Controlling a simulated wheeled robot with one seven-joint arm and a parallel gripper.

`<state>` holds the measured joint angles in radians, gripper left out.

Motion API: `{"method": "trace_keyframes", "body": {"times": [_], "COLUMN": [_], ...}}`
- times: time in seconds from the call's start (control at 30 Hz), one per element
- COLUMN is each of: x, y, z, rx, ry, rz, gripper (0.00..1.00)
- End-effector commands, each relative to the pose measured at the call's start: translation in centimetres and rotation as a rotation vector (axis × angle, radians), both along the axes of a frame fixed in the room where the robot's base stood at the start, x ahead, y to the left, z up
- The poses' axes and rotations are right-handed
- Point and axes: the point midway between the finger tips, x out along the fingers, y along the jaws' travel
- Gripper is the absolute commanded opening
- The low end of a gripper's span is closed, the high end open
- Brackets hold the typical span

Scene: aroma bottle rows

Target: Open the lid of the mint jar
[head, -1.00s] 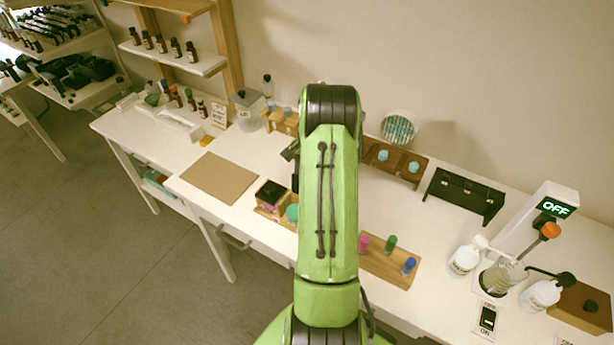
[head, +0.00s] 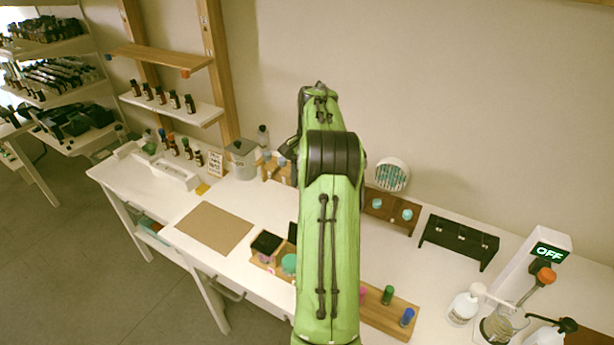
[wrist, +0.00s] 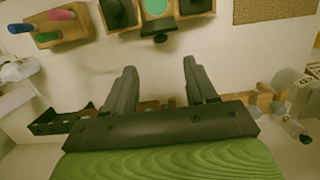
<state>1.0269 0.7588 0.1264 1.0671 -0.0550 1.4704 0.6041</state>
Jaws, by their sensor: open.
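A wooden holder (head: 262,267) on the table carries several small square jars. The jar with the mint-green round top (head: 289,263) sits beside a dark-lidded jar (head: 267,242). In the wrist view the mint-green round (wrist: 157,8) shows uncovered between two dark-lidded jars, at the top edge. A dark flap (wrist: 158,30) sticks out beside it on the gripper side, looking like its lid swung back. My gripper (wrist: 159,68) is open and empty, raised apart from the jars. In the head view my arm hides part of the holder and most of the gripper.
A wooden block with pink, green (head: 388,294) and blue (head: 407,317) vials stands right of my arm. A black rack (head: 459,242) stands at the back right, pump bottles (head: 463,308) farther right. A brown mat (head: 214,228) lies left, with bare table around it.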

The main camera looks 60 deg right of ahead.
Motion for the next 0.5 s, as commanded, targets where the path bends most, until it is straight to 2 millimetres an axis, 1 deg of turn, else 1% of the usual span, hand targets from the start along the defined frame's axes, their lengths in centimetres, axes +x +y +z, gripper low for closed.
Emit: {"method": "trace_keyframes", "body": {"times": [0.03, 0.1, 0.5], "x": [0.01, 0.0, -0.01], "y": [-0.11, -0.17, -0.16], "z": [0.61, 0.95, 0.89], "rx": [0.0, 0.0, 0.001], "ry": [-0.001, 0.0, 0.0], "rz": [-0.001, -0.001, 0.0], "gripper": [0.56, 0.56, 0.56]}}
